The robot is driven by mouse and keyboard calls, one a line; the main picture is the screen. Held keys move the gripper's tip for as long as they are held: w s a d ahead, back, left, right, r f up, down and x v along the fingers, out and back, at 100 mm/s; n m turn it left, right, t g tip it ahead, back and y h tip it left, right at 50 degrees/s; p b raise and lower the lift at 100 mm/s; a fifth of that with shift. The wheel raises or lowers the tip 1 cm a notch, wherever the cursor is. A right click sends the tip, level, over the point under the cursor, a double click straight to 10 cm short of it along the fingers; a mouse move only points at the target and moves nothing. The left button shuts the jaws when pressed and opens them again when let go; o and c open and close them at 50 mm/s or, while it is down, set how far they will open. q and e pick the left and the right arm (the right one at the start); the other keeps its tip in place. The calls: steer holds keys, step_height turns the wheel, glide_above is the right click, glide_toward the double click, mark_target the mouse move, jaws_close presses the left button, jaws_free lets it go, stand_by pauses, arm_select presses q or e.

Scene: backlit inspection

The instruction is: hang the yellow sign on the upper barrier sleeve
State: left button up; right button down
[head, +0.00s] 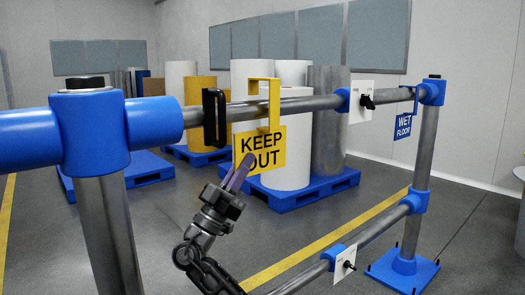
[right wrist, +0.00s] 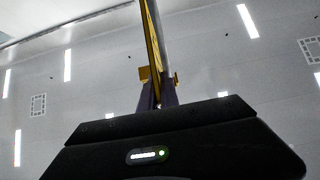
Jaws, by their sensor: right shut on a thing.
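The yellow KEEP OUT sign (head: 270,155) hangs upright from its yellow hook, in front of the upper rail (head: 310,103). The hook's top stands above the rail and its short end shows just over it; I cannot tell whether they touch. My right gripper (head: 240,172) is shut on the sign's lower left edge, from below. In the right wrist view the sign (right wrist: 152,45) is edge-on between the fingers (right wrist: 157,98). A black sleeve-like piece (head: 210,118) is on the rail left of the sign. My left gripper is out of view.
A blue WET FLOOR sign (head: 403,126) hangs farther right on the rail. A white plate with a black knob (head: 362,102) sits between. The lower rail (head: 375,230) has another plate (head: 343,262). Blue pallets (head: 305,198) with rolls stand behind the barrier.

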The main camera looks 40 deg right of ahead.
steer(key=shift+s+b, duration=0.8)
steer(key=shift+s, duration=1.4)
steer(key=s+b, duration=0.1)
steer(key=s, duration=0.4)
steer(key=shift+a, duration=0.1)
